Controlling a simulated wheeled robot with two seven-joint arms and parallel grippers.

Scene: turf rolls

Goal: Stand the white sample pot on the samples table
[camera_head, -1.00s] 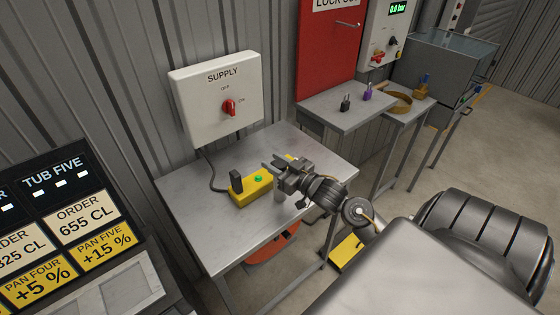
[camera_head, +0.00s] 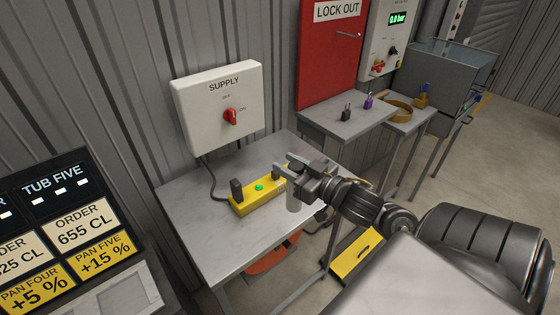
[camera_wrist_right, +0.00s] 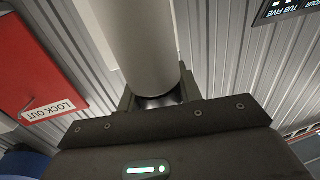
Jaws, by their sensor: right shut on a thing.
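The white sample pot (camera_head: 293,201) is a plain pale cylinder. My right gripper (camera_head: 284,167) is shut on it, and the pot shows below the fingers, roughly upright, in the head view. It appears over the right part of a grey metal table (camera_head: 215,245); I cannot tell the gap beneath it. In the right wrist view the pot (camera_wrist_right: 143,45) fills the space between the fingers (camera_wrist_right: 158,100). No label shows which table is the samples table. My left gripper is not in view.
The supply box (camera_head: 220,108) is on the wall behind. A smaller table (camera_head: 345,122) with padlocks stands at the right. The table's front left is bare.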

